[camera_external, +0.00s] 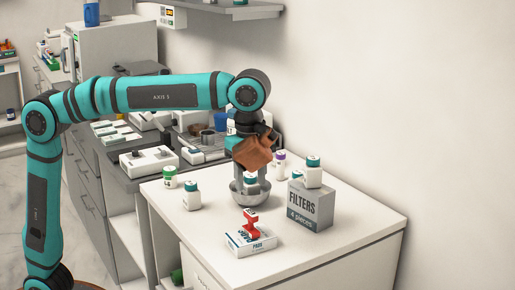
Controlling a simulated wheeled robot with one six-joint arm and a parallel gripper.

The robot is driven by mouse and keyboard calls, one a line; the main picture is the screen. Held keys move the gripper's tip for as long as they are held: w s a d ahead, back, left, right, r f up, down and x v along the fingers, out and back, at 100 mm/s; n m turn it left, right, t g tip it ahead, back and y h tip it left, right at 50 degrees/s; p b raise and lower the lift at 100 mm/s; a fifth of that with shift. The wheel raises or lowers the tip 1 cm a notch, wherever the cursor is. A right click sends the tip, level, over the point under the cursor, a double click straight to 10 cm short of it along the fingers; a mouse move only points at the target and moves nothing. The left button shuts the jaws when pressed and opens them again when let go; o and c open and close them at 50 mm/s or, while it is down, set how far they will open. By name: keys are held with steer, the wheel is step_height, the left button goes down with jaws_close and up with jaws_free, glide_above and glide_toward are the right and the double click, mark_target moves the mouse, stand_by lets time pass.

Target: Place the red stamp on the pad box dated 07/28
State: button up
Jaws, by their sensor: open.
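The red stamp (251,221) stands roughly upright on a small white box (263,246) with blue lettering reading "PADS" near the front of the white table. The date on this box is too small to read. My gripper (252,187) points down behind and above the stamp, apart from it. Its jaws are open, and I see nothing held between them. A grey bowl-like shape (241,190) shows at the fingertips; how far it stands from them I cannot tell.
A grey "FILTERS" box (310,207) with a teal-capped bottle (312,172) on top stands to the right. Small bottles (192,197) stand to the left. A counter with devices (148,163) lies behind. The table's front right is clear.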

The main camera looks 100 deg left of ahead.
steer(key=s+d+r+n+t, duration=0.1)
steer(key=s+n+t, duration=0.3)
steer(key=s, duration=1.4)
steer(key=s+d+r+n+t, duration=0.1)
steer(key=s+d+n+t, duration=0.2)
steer(key=s+t, duration=1)
steer(key=s+n, duration=0.2)
steer(key=s, duration=0.3)
